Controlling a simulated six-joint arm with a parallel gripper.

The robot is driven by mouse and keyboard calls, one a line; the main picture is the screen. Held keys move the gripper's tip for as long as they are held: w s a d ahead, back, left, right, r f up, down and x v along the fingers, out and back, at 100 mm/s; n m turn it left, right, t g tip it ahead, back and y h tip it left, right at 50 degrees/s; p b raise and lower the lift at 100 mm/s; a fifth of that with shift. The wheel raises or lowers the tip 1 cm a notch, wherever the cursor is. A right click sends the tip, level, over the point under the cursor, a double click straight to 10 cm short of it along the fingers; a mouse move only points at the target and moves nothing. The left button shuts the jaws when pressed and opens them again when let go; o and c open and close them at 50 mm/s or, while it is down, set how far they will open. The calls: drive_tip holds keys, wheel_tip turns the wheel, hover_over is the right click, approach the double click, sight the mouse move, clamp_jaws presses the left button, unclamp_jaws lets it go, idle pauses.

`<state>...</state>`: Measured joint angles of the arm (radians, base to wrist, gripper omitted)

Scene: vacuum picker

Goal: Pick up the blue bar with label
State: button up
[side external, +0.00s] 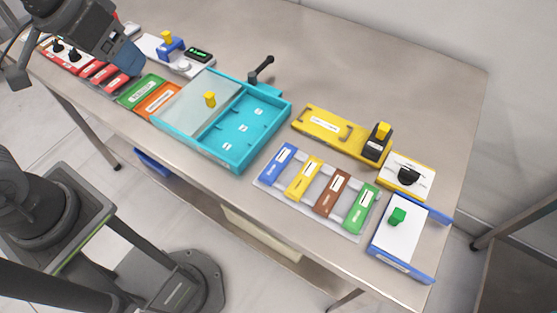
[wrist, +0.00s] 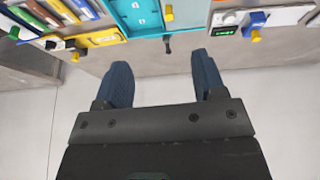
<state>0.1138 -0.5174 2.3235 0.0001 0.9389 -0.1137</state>
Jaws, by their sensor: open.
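The blue bar with a white label (side external: 277,164) lies at the left end of a row of bars on a pale rack (side external: 355,228). It also shows at the upper left edge of the wrist view (wrist: 82,8), partly cut off. My gripper (side external: 130,65) is at the upper left in the side view, well away from the bar, above the far-left part of the table. In the wrist view its two blue fingers (wrist: 163,75) are apart with nothing between them.
Yellow (side external: 303,179), brown (side external: 332,193) and green (side external: 360,208) bars lie beside the blue one. A teal tray (side external: 240,165) stands to its left, a yellow panel (side external: 319,121) behind. A blue-edged board (side external: 400,268) is at right. The table's back is clear.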

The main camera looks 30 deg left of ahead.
drive_tip(key=w+d+g, duration=0.1)
drive_tip(key=w+d, duration=0.4)
drive_tip(key=g, duration=0.4)
hover_over(279, 161)
drive_tip(key=shift+y, duration=0.3)
drive_tip(key=f, duration=1.8)
drive_tip(key=shift+w+d+f, duration=0.15)
drive_tip(key=shift+w+f, duration=0.1)
drive_tip(key=shift+f, duration=0.05)
drive_tip(key=f, duration=0.4)
drive_tip(key=shift+s, duration=0.35)
drive_tip(key=shift+f, duration=0.65)
drive_tip(key=shift+c, duration=0.3)
drive_tip(key=c, duration=1)
